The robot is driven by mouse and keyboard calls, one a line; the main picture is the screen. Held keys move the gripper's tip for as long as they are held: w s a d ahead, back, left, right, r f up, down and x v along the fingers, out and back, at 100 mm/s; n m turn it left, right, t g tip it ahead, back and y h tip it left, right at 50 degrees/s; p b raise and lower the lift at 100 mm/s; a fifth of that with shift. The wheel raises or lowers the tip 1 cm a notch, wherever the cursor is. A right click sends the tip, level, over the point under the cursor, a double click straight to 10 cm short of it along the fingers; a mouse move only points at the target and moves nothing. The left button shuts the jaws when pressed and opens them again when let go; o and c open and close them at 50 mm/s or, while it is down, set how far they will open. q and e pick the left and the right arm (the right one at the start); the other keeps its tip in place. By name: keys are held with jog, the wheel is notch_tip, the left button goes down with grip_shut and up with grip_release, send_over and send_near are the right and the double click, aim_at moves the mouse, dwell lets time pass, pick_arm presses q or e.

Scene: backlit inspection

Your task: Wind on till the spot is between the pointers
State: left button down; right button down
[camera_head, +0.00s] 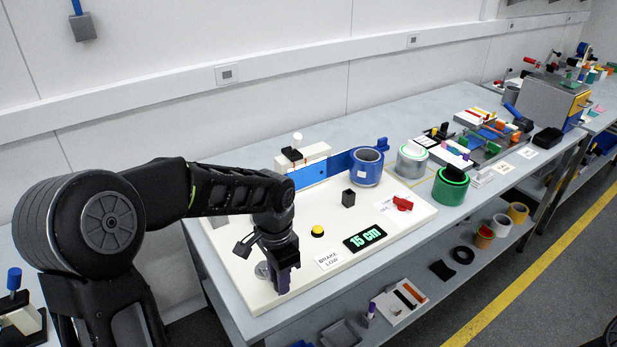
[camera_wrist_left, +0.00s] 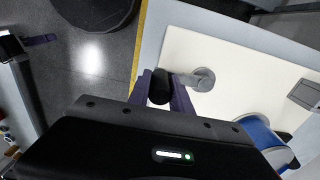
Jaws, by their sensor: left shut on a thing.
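My left gripper (camera_head: 283,284) is at the front left corner of a white board (camera_head: 420,214). In the left wrist view its purple fingers (camera_wrist_left: 163,90) are shut on a black crank knob (camera_wrist_left: 160,87). A grey crank arm joins the knob to a round hub (camera_wrist_left: 203,79). A blue band (camera_head: 322,170) runs along the board's back, from a white block (camera_head: 303,158) to a blue roll (camera_head: 367,168). The roll also shows in the left wrist view (camera_wrist_left: 264,133). A display (camera_head: 364,238) reads "15 cm". I cannot make out the spot or pointers. My right gripper is out of view.
The board also carries a yellow button (camera_head: 317,231), a black block (camera_head: 348,198), a "BRAKE LOW" label (camera_head: 328,259) and a red knob (camera_head: 402,203). The board's middle is mostly clear.

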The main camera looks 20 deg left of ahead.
pick_arm(q)
jog(key=shift+s+a, duration=0.1)
dwell(0.3)
jog(key=shift+s+a, duration=0.45)
jog(key=shift+s, duration=0.1)
jog(key=shift+s+a, duration=0.4)
jog(key=shift+a, duration=0.1)
jog(key=shift+s+a, duration=0.2)
jog(key=shift+a, duration=0.15)
jog(key=shift+s+a, duration=0.15)
jog(key=shift+a, duration=0.1)
dwell(0.4)
